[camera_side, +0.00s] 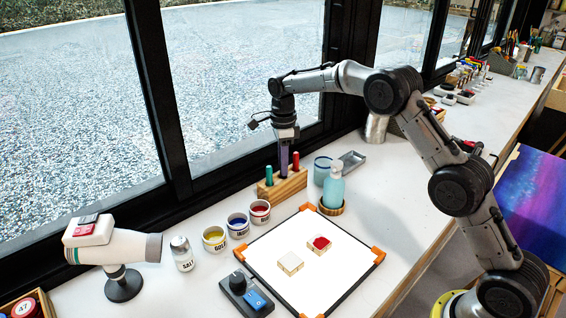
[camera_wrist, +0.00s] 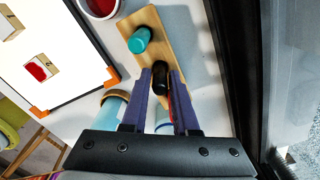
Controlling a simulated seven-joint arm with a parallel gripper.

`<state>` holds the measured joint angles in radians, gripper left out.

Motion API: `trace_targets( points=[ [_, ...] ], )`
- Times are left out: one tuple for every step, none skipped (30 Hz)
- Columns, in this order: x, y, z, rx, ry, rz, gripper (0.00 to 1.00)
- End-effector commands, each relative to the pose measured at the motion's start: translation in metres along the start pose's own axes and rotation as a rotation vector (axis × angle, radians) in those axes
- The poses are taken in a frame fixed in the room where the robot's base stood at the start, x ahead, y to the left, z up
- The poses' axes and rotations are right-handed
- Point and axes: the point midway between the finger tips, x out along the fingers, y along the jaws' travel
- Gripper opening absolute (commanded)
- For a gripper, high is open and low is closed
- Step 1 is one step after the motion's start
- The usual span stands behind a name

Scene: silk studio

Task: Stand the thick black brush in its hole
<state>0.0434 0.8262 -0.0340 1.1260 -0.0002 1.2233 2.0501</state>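The thick black brush (camera_wrist: 160,80) is between my gripper's fingertips (camera_wrist: 161,84), and both fingers lie against its sides. My gripper is upright over the wooden brush block (camera_side: 275,190), between the green brush (camera_side: 268,176) and the red brush (camera_side: 296,160). In the wrist view, the black brush is over the middle of the block (camera_wrist: 150,20), beside the green brush (camera_wrist: 139,40); the red one is mostly hidden behind a finger. In the side view my fingers hide the black brush. I cannot tell how deep it sits in its hole.
The window frame (camera_side: 220,195) runs close behind the block. A teal pump bottle (camera_side: 333,188), a glass cup (camera_side: 322,168) and a red paint pot (camera_side: 260,212) stand near it. A white board (camera_side: 328,278) with two small blocks lies in front.

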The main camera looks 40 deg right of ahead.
Motion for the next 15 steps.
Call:
trace_targets(
  points=[
    [-0.0003, 0.0000, 0.0000, 0.000, 0.000, 0.000, 0.39],
    [-0.0003, 0.0000, 0.0000, 0.000, 0.000, 0.000, 0.44],
    [-0.0003, 0.0000, 0.0000, 0.000, 0.000, 0.000, 0.51],
    [-0.0003, 0.0000, 0.0000, 0.000, 0.000, 0.000, 0.56],
    [-0.0003, 0.0000, 0.0000, 0.000, 0.000, 0.000, 0.56],
    [-0.0003, 0.0000, 0.0000, 0.000, 0.000, 0.000, 0.56],
    [-0.0003, 0.0000, 0.0000, 0.000, 0.000, 0.000, 0.56],
    [-0.0003, 0.0000, 0.0000, 0.000, 0.000, 0.000, 0.56],
    [-0.0003, 0.0000, 0.0000, 0.000, 0.000, 0.000, 0.56],
    [-0.0003, 0.0000, 0.0000, 0.000, 0.000, 0.000, 0.56],
    [-0.0002, 0.0001, 0.0000, 0.000, 0.000, 0.000, 0.56],
    [-0.0005, 0.0001, 0.0000, 0.000, 0.000, 0.000, 0.56],
    [-0.0011, 0.0000, 0.0000, 0.000, 0.000, 0.000, 0.56],
    [-0.0022, 0.0000, 0.0000, 0.000, 0.000, 0.000, 0.56],
    [-0.0045, -0.0001, 0.0001, 0.000, 0.000, 0.000, 0.56]
  ],
)
